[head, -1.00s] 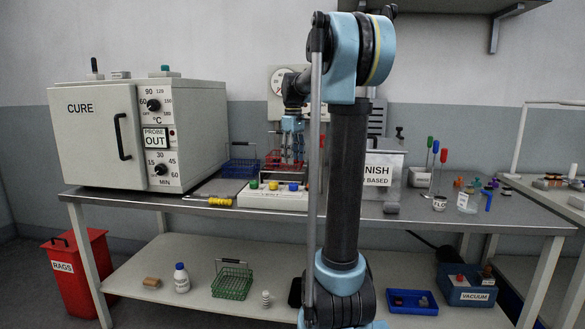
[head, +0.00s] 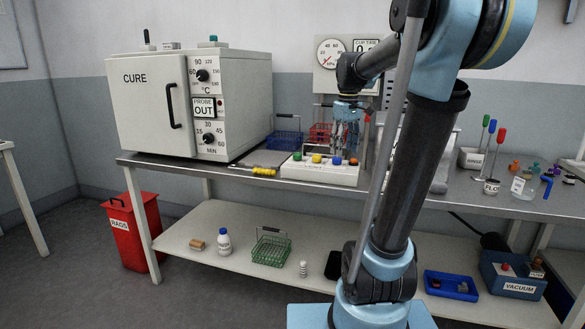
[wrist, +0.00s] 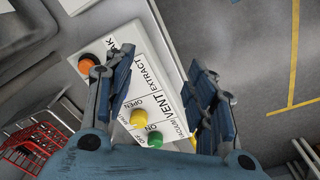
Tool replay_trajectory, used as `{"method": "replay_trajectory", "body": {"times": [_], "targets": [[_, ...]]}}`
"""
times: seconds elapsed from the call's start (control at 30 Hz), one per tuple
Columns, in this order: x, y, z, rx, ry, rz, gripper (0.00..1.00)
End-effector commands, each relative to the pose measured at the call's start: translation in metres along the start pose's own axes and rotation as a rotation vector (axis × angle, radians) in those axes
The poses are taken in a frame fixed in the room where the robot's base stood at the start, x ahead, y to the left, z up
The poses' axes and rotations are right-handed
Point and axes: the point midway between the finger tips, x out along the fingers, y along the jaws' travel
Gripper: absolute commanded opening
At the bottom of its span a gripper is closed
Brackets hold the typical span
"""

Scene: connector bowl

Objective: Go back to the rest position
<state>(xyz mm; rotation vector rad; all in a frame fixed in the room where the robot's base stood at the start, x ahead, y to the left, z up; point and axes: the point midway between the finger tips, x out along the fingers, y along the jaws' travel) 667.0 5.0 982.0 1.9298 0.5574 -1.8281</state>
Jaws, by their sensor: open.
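My gripper (head: 345,128) points down above the workbench, over the back of the white button panel (head: 318,171). In the wrist view its two blue fingers (wrist: 165,90) are spread apart with nothing between them. The button panel (wrist: 148,85) lies below the fingers there, with orange, yellow and green buttons and printed words such as VENT and EXTRACT. I cannot tell the exact height of the fingers above it.
A CURE oven (head: 190,105) stands left on the bench. A blue basket (head: 284,142) and a red basket (head: 320,134) stand behind the panel. Coloured-handled tools (head: 490,140) stand right. A red RAGS bin (head: 133,232) is on the floor.

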Motion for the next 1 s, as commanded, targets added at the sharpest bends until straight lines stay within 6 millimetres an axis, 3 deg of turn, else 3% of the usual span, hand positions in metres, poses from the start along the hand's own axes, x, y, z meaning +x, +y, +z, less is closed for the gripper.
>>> {"method": "replay_trajectory", "body": {"times": [0.1, 0.37, 0.6, 0.8, 1.0], "targets": [[0.018, -0.020, 0.032, 0.068, 0.014, 0.009, 0.51], [0.063, -0.058, 0.091, 0.220, 0.048, 0.026, 0.51], [0.115, -0.091, 0.143, 0.359, 0.082, 0.037, 0.51], [0.163, -0.115, 0.180, 0.471, 0.110, 0.043, 0.51], [0.197, -0.129, 0.202, 0.546, 0.130, 0.046, 0.51]]}}
